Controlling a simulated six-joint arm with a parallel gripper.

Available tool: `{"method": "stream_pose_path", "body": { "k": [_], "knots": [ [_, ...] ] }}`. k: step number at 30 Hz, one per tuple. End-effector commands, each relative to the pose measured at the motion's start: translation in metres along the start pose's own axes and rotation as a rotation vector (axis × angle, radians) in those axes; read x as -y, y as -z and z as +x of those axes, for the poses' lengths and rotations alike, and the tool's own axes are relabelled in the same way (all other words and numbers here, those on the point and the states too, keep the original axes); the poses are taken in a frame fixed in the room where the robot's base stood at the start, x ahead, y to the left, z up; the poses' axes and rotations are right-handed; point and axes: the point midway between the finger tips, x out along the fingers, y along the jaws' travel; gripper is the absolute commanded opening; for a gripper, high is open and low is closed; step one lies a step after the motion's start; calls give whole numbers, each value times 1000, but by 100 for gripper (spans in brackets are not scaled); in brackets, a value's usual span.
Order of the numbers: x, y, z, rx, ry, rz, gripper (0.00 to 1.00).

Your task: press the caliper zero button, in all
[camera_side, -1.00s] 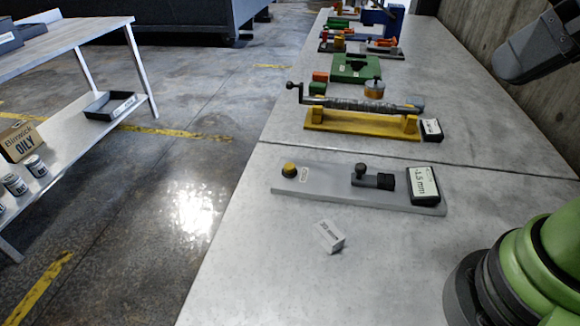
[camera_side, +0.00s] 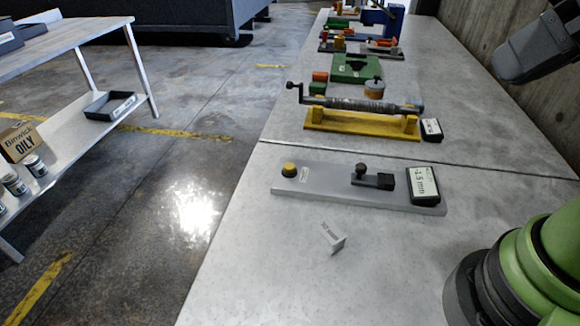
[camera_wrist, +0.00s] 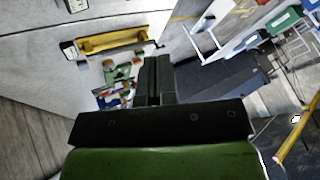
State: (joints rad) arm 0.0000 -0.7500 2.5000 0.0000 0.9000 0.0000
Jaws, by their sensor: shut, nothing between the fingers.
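The caliper fixture is a grey plate (camera_side: 325,184) lying on the workbench in the side view. A yellow button (camera_side: 289,169) on a dark base stands at its left end, with a small label beside it. A dark slider with a knob (camera_side: 361,171) and a black display (camera_side: 424,186) reading about 1.5 mm sit at its right part. A small white labelled block (camera_side: 332,237) lies in front of the plate. My gripper (camera_wrist: 158,70) shows in the wrist view with its dark fingers together and empty, away from the fixture. The side view does not show its fingertips.
Behind the plate stands a yellow stand with a grey crank bar (camera_side: 362,121) and a small display (camera_side: 431,130). Further back are a green fixture (camera_side: 356,68) and several coloured parts. A wall borders the bench's right.

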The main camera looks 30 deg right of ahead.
Motion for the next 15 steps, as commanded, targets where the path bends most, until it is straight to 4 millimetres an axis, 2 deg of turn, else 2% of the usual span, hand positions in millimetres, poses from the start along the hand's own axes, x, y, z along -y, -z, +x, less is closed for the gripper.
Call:
{"method": "stream_pose_path", "body": {
  "k": [9,11,15],
  "knots": [
    [0,4,2,-3,-9,-17,0],
    [0,11,5,-9,-22,-43,0],
    [-1,38,21,-32,-78,-166,0]
  ]
}}
